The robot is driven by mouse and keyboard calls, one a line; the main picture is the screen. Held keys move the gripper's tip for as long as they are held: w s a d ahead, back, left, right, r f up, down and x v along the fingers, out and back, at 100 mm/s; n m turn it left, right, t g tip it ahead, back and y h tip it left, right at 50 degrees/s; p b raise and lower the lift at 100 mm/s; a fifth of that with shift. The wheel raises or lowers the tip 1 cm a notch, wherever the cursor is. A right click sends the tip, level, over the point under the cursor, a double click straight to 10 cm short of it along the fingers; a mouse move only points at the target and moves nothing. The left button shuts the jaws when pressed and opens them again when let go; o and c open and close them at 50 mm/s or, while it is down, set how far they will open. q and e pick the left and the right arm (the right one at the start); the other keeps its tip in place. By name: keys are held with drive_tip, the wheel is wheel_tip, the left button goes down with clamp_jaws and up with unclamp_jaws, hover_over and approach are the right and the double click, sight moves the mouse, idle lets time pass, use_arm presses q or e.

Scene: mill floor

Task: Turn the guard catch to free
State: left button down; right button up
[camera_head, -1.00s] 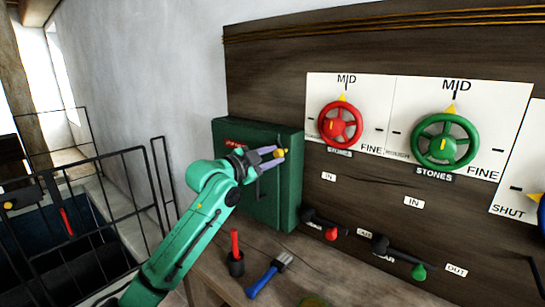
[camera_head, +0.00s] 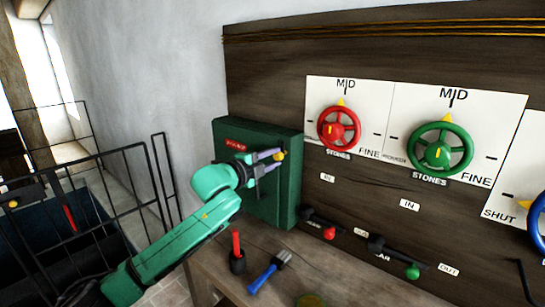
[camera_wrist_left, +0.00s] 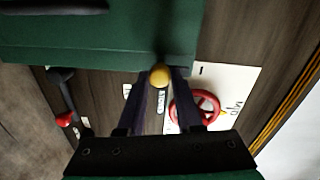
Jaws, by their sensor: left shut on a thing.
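The guard is a dark green box (camera_head: 288,206) on the wooden panel, with a small red label at its top. Its catch has a yellow knob (camera_head: 279,156) near the box's right edge. My left gripper (camera_head: 270,160) is at the front of the box with its fingers shut on the yellow knob. In the left wrist view the knob (camera_wrist_left: 160,76) sits between the two fingertips, and the green box (camera_wrist_left: 100,45) fills the top. The rest of the catch is mostly hidden by the fingers. My right gripper is not in view.
A red handwheel (camera_head: 339,128) and a green handwheel (camera_head: 440,147) are to the right. Levers with a red knob (camera_head: 329,233) and a green knob (camera_head: 411,271) sit below. Railings stand at left.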

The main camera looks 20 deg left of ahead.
use_arm(q)
drive_tip(key=shift+d+f, duration=0.1)
drive_tip(key=shift+f, duration=0.05)
drive_tip(key=c, duration=0.6)
unclamp_jaws()
drive_tip(key=b+v, duration=0.7)
drive_tip(key=v, duration=0.7)
drive_tip(key=shift+s+b, duration=0.3)
drive_tip(key=shift+b, duration=0.1)
